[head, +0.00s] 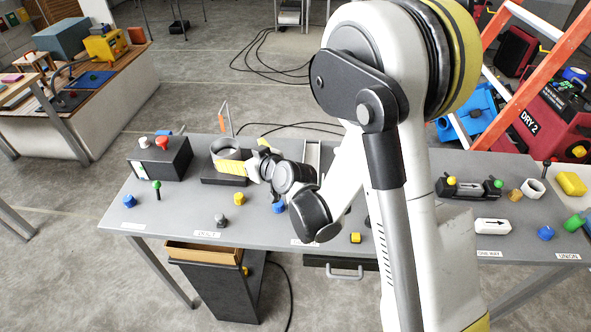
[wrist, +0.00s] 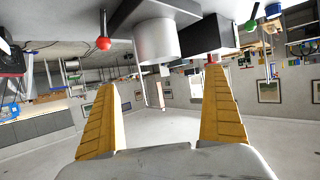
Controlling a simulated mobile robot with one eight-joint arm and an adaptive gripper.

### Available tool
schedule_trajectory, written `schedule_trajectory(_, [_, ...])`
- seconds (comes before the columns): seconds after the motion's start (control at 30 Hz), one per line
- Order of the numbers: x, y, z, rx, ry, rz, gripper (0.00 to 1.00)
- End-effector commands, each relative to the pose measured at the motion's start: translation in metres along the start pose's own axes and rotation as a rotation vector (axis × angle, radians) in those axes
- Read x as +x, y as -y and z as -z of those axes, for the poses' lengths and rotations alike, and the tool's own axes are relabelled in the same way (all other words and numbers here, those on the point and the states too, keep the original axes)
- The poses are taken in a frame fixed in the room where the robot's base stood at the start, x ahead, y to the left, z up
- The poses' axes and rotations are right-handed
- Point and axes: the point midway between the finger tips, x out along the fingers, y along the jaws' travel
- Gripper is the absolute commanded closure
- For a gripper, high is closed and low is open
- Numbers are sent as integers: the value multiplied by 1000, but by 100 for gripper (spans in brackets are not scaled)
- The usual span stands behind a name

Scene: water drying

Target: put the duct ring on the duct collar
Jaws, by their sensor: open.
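A grey, open-topped cylinder (head: 228,147) stands upright on a dark base (head: 212,181) at the left of the table, where the duct collar appears to be. It also shows in the wrist view (wrist: 157,40), upside down, with a small pale tab at its rim. I cannot tell whether the duct ring is seated on the collar or whether both show as one body. My gripper (head: 246,156) is open beside the cylinder, its yellow fingers close to it. In the wrist view, the space between the fingers (wrist: 161,85) is empty, and the cylinder lies beyond the fingertips.
A black box (head: 160,158) with red and white buttons stands left of the cylinder. Small blue, yellow and grey knobs lie in front. A white ring (head: 533,188) lies at the right. My arm hides the table's middle.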

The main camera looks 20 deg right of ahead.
Motion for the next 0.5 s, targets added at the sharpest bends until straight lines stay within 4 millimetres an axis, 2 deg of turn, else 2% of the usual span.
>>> schedule_trajectory(0.13, [-16, -4, 12, 11, 33, -7, 0])
schedule_trajectory(0.23, [-44, -11, 26, 28, 86, -21, 0])
schedule_trajectory(0.37, [-96, -19, 39, 65, 179, -54, 0])
schedule_trajectory(0.5, [-159, -26, 40, 112, 281, -106, 0])
